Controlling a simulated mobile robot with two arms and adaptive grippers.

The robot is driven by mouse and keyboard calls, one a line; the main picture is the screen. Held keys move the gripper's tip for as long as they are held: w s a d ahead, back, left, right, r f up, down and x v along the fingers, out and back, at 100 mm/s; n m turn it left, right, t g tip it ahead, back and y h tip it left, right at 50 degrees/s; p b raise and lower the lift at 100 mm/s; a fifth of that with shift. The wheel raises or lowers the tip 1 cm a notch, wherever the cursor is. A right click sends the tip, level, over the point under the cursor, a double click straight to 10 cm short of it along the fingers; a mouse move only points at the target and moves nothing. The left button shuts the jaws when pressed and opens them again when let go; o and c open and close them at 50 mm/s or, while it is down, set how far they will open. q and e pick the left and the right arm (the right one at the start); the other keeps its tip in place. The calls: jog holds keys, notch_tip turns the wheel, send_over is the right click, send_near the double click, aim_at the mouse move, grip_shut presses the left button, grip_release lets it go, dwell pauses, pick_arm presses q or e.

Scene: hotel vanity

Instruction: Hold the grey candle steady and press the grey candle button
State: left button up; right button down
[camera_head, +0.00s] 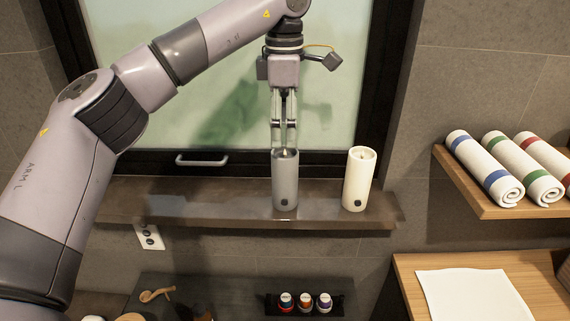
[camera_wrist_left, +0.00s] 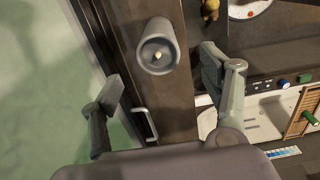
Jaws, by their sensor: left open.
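The grey candle (camera_head: 285,182) stands upright on the dark window ledge, with a dark round button (camera_head: 284,202) low on its front. In the left wrist view the grey candle (camera_wrist_left: 157,47) shows from above, its hollow top and pale wick between and beyond my fingers. My left gripper (camera_head: 284,146) points down from above at the candle's top. Its fingers are apart with nothing held; whether they touch the rim I cannot tell. A cream candle (camera_head: 358,180) with its own dark button stands upright to the right. My right gripper is out of view.
The ledge (camera_head: 235,208) is narrow, with the window (camera_head: 222,120) and its handle (camera_head: 202,160) behind it. Rolled striped towels (camera_head: 486,168) lie on a wooden shelf at right. Small bottles (camera_head: 305,302) stand in a dark tray below. The ledge left of the grey candle is clear.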

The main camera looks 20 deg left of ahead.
aim_at(284, 152)
pick_arm(q)
notch_tip(284, 152, down, 7)
jog(key=shift+w+r+p, duration=0.1)
jog(key=shift+p, duration=0.65)
notch_tip(284, 152, down, 3)
jog(key=shift+f+p, duration=0.1)
jog(key=shift+p, duration=0.3)
jog(key=shift+f, duration=0.4)
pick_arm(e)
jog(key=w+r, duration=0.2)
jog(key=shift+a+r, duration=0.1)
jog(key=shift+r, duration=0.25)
pick_arm(q)
jog(key=c, duration=1.4)
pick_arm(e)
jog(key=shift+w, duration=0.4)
